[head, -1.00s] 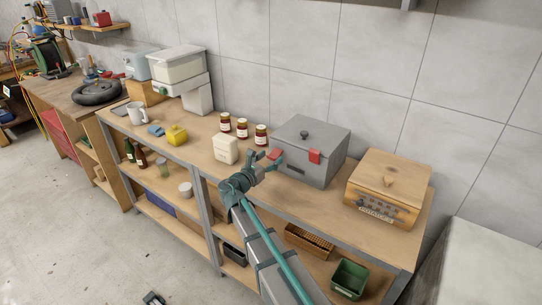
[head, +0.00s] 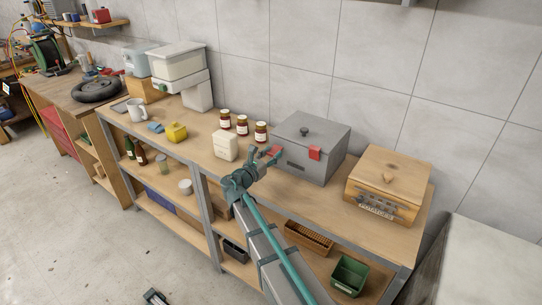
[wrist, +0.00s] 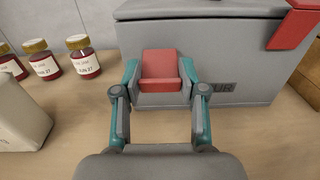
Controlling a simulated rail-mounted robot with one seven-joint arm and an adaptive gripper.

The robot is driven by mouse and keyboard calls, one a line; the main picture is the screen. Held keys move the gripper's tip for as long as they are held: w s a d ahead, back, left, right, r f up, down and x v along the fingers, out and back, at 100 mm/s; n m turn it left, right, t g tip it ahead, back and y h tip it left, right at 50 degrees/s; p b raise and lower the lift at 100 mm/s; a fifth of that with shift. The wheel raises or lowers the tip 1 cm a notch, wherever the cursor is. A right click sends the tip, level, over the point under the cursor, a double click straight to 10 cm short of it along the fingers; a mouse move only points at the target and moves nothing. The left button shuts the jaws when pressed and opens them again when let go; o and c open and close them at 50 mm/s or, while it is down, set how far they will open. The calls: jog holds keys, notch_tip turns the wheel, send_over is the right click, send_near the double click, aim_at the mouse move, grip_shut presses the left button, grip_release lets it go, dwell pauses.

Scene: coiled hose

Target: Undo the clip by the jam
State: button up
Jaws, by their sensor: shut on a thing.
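The grey lidded box (head: 312,135) stands on the bench top; its front lettering is partly hidden by my gripper in the wrist view. It has two red clips. The clip on the jam side (wrist: 160,68) lies between my fingers, below the lid's rim, and seems to jut out towards me. It also shows in the head view (head: 274,152). The other clip (wrist: 293,25) overlaps the lid's edge at the right. My gripper (wrist: 160,88) is shut on the jam-side clip, a finger at each side. Jam jars (head: 242,125) stand left of the box.
A cream container (head: 224,146) stands close left of my gripper. A wooden box (head: 385,185) stands right of the grey box. Bare bench top lies in front of the box. The tiled wall is close behind.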

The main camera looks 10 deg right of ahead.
jog(key=shift+d+f+t+h+b, duration=0.1)
jog(key=shift+f+t+h+b, duration=0.6)
jog(key=shift+b, duration=1.8)
jog(key=b, duration=0.2)
jog(key=shift+w+t+h+b, duration=0.1)
jog(key=shift+t+h+b, duration=0.25)
jog(key=shift+t+h, duration=0.05)
jog(key=o, duration=1.2)
jog(key=shift+c, duration=0.2)
jog(key=v, duration=1.2)
jog(key=shift+r, duration=0.1)
